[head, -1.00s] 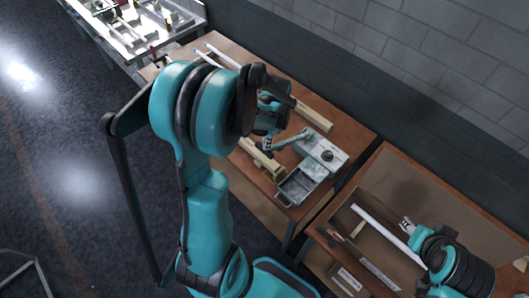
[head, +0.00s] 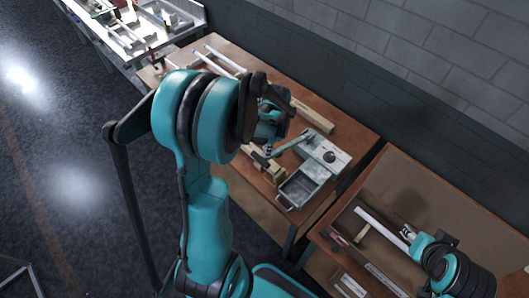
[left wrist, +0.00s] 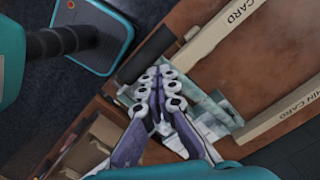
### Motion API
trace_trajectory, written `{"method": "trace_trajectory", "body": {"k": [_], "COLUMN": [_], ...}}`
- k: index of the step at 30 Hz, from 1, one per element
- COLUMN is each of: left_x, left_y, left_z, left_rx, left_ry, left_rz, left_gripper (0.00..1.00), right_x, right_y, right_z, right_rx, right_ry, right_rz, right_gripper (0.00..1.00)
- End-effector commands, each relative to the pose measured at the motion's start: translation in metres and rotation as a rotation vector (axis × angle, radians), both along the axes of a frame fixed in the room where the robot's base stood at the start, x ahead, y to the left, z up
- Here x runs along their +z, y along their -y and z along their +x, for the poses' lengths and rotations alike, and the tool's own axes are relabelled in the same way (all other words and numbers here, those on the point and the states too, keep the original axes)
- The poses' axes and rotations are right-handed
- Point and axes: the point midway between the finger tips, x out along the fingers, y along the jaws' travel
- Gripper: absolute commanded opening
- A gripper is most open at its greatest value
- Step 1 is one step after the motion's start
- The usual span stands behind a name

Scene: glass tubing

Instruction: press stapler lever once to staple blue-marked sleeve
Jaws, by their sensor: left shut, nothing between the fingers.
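The grey-green stapler (head: 338,152) stands on the wooden bench, with its lever (head: 290,143) reaching left toward my left gripper. My left gripper (head: 264,152) is shut and empty by the lever's left end; I cannot tell whether they touch. In the left wrist view my shut fingers (left wrist: 158,88) overlap the stapler's grey-green body (left wrist: 222,110) and hide part of it. I cannot make out the blue-marked sleeve for sure. My right gripper (head: 408,232) is at the lower right by a white tube (head: 380,225); its jaws are too small to read.
An open grey tray (head: 298,190) sits in front of the stapler. Wooden strips lie around it, one (left wrist: 225,32) marked CARD. White rods (head: 222,62) lie at the bench's back left. A second wooden bench (head: 440,205) stands at right, beyond a gap.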

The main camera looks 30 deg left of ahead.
Motion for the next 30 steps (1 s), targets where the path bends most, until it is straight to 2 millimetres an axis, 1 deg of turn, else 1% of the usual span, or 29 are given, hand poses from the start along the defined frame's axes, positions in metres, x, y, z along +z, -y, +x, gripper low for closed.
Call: {"method": "trace_trajectory", "body": {"k": [10, 18, 26, 30], "left_x": [0.002, 0.012, 0.012, 0.021], "left_y": [0.001, 0.021, 0.021, 0.021], "left_z": [0.001, 0.021, 0.021, 0.022], "left_rx": [-0.001, -0.002, 0.001, 0.000], "left_ry": [-0.002, -0.001, -0.001, -0.001], "left_rz": [0.001, 0.001, 0.001, 0.001], "left_gripper": [0.00, 0.00, 0.00, 0.00], "right_x": [0.002, 0.003, 0.003, 0.003], "right_y": [0.000, 0.000, 0.000, 0.000], "right_z": [0.000, 0.000, 0.000, 0.000], "right_rx": [0.000, 0.000, 0.000, 0.000], "right_ry": [0.000, 0.000, 0.000, 0.000], "right_rz": [0.000, 0.000, 0.000, 0.000], "right_gripper": [0.40, 0.40, 0.40, 0.40]}}
